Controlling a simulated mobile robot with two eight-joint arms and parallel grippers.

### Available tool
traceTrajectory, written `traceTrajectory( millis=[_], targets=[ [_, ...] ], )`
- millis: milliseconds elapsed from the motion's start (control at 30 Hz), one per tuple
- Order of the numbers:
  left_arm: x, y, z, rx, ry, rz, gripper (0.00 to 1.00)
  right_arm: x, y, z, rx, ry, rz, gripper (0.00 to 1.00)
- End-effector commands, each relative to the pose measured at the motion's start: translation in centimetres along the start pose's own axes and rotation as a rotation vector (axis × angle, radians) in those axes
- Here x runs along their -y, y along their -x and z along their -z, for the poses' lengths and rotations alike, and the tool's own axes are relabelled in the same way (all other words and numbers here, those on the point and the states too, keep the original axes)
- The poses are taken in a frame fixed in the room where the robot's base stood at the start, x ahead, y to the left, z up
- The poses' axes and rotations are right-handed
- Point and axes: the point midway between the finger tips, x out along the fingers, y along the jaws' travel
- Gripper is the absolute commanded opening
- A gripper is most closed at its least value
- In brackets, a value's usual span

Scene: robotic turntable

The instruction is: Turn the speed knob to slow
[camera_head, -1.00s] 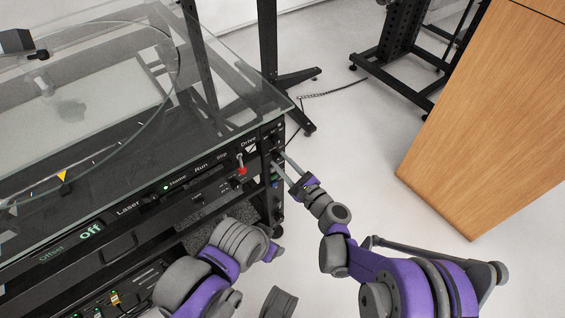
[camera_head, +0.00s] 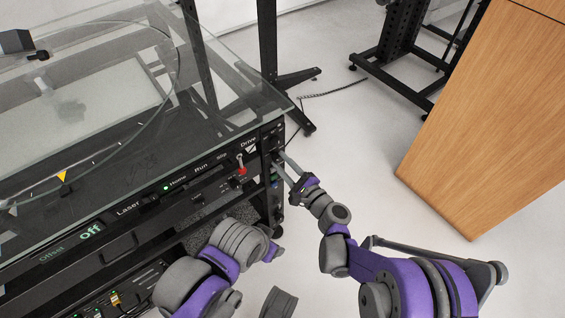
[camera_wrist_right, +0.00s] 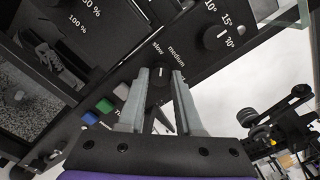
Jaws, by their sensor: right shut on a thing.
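The speed knob (camera_wrist_right: 159,80) is a small black round knob with a white pointer mark, on the dark front panel. In the right wrist view "slow" is printed at its upper left and "medium" above it; the mark points up, near "medium". My right gripper (camera_wrist_right: 160,76) is shut on the knob, one finger on each side. In the head view my right gripper (camera_head: 277,159) reaches the right end of the panel, and the knob is too small and covered to make out. My left gripper is not visible; only left arm links show.
Another knob (camera_wrist_right: 216,36) with degree labels sits at the upper right in the wrist view. Coloured buttons (camera_wrist_right: 104,105) lie to the left. In the head view a red-based toggle switch (camera_head: 241,167) is left of my gripper. A wooden cabinet (camera_head: 490,120) stands right, with clear floor between.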

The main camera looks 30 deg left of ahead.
Motion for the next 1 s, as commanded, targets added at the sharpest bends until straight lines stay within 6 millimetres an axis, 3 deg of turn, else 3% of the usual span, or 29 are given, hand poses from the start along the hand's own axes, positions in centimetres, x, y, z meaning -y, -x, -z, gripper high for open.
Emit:
traceTrajectory(
  millis=[33, 67, 200, 567, 1000],
  targets=[
    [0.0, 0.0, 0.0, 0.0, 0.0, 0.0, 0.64, 0.0, 0.0, 0.0, -0.001, 0.001, -0.001, 0.0],
    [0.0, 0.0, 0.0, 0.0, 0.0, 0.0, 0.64, 0.0, 0.0, 0.0, -0.001, 0.001, 0.0, 0.39],
    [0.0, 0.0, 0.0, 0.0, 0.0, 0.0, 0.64, 0.0, 0.0, 0.0, 0.0, 0.0, 0.0, 0.64],
    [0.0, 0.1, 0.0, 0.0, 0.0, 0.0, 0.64, 0.0, 0.5, 0.0, -0.001, -0.001, 0.0, 0.64],
    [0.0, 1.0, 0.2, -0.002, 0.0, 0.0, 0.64, 0.1, 8.4, 0.0, -0.003, 0.001, 0.001, 0.64]
  ],
)
